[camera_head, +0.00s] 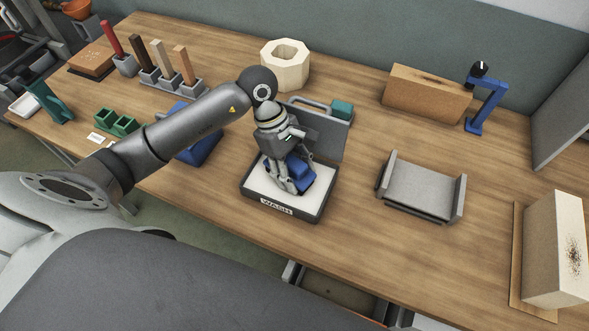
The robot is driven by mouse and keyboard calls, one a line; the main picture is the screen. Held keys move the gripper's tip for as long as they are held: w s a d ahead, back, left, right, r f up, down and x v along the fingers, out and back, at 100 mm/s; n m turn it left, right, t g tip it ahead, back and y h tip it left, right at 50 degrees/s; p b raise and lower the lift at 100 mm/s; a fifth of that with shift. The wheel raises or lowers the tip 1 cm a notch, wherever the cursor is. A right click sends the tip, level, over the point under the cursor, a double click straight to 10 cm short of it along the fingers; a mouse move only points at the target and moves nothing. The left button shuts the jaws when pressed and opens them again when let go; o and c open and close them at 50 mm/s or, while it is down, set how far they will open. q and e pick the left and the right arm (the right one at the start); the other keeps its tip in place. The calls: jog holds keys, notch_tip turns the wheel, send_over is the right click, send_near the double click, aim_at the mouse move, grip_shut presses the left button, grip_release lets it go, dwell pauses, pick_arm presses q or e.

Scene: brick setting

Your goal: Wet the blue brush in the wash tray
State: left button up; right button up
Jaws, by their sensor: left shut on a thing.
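The wash tray (270,205) stands near the middle of the table, a dark-rimmed tray with a pale inside and a "WASH" label on its front. My left gripper (287,186) points down over the tray, shut on the blue brush (300,172). The brush is low, within the tray's outline. I cannot tell whether it touches the tray's pale surface, as the fingers hide part of it. My right gripper is not in view.
A grey upright panel (328,138) stands behind the tray. A grey cradle (422,188) is to the right, with a speckled block (556,250) beyond. A white octagonal ring (285,76), a brown block (426,92) and a blue stand (488,106) are at the back. Colored sticks in holders (172,82) are at left.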

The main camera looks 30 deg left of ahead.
aim_at(298, 165)
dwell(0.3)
pick_arm(q)
jog(key=shift+f+b, duration=0.45)
jog(key=shift+b, duration=0.1)
dwell(0.3)
dwell(0.4)
jog(key=shift+f+b, duration=0.15)
jog(key=shift+b, duration=0.3)
dwell(1.4)
jog(key=shift+r+p, duration=1.55)
jog(key=shift+r, duration=2.05)
